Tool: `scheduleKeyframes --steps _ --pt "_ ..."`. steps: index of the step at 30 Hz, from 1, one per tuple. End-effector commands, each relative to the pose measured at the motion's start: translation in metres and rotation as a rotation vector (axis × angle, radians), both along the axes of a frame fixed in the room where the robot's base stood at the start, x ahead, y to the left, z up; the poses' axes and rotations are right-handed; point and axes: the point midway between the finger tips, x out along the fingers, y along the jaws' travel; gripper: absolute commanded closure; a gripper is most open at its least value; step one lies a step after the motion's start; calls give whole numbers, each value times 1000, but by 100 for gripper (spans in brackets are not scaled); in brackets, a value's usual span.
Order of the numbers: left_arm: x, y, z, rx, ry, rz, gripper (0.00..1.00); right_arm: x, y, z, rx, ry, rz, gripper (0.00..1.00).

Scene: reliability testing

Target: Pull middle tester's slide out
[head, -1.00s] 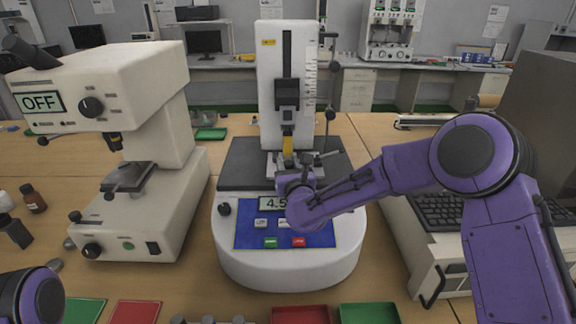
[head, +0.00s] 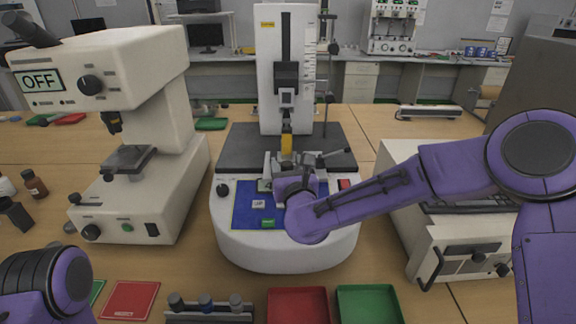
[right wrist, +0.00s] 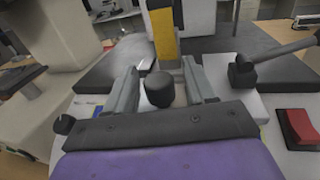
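The middle tester (head: 288,250) is a white machine with a tall column, a dark base plate and a blue front panel. Its slide (head: 272,162) is a light, clamp-like carriage below the yellow tip (head: 286,145). It shows close up in the right wrist view (right wrist: 222,82), with a lever at its right and a black knob (right wrist: 158,89) in front. My right gripper (right wrist: 162,85) reaches in from the front. Its two grey fingers stand apart on either side of the knob, with gaps visible. In the head view the right gripper (head: 279,170) partly hides the slide. My left gripper is out of view.
A white microscope-like device (head: 135,190) reading OFF stands left. A grey-white instrument (head: 440,240) stands right, under my right arm. Red (head: 298,306) and green (head: 368,304) trays and a rack of small cylinders (head: 208,308) line the front. A red switch (right wrist: 298,127) sits beside the slide.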

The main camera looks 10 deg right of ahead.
Motion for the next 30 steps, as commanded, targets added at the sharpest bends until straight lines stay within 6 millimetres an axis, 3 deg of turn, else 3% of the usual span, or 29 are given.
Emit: scheduleKeyframes --steps 5,18,30 --pt "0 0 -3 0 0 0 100 -6 0 -1 1 -1 0 45" --pt "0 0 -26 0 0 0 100 -97 0 -2 1 0 0 45" --pt "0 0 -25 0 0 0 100 -105 0 1 0 0 -1 45"
